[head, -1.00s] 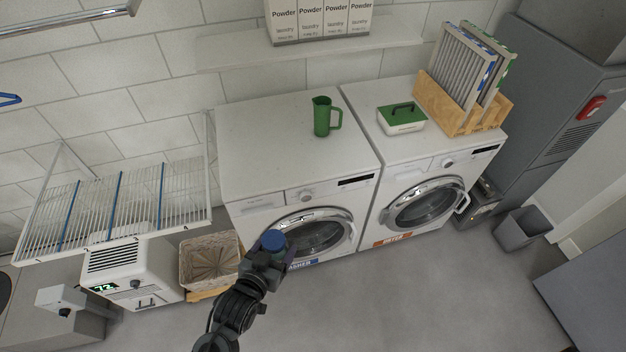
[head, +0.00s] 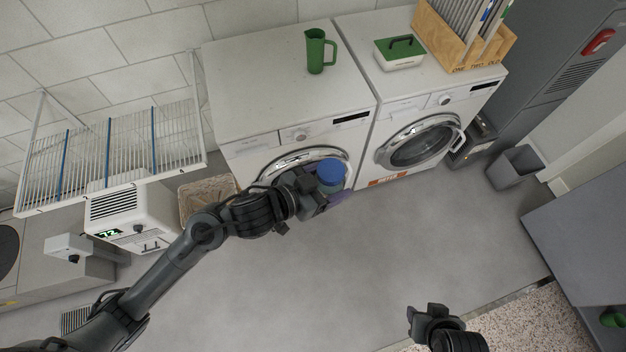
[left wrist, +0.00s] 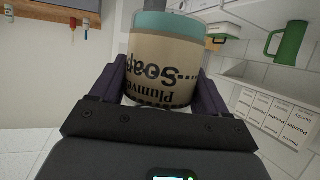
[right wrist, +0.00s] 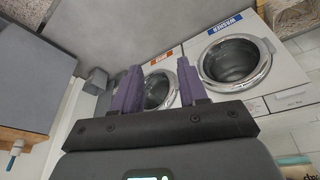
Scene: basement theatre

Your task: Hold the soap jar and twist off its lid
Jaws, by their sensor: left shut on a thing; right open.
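The soap jar is held up in front of the left washing machine, and its blue lid (head: 330,173) faces the head camera. The lid looks seated on the jar. My left gripper (head: 326,194) is shut around the jar's body, which it mostly hides in the head view. In the left wrist view, the tan jar (left wrist: 165,68) sits between the purple fingers, with upside-down "Soap" lettering and a teal band at the picture's top. My right gripper (head: 428,313) is low in the head view, apart from the jar. Its purple fingers (right wrist: 160,88) are open and empty in the right wrist view.
Two front-loading machines stand behind the jar, with a green mug (head: 316,52) and a green-lidded box (head: 399,52) on top. A wire drying rack (head: 110,150) juts out at left. A speckled counter (head: 520,318) is at lower right. The middle floor is clear.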

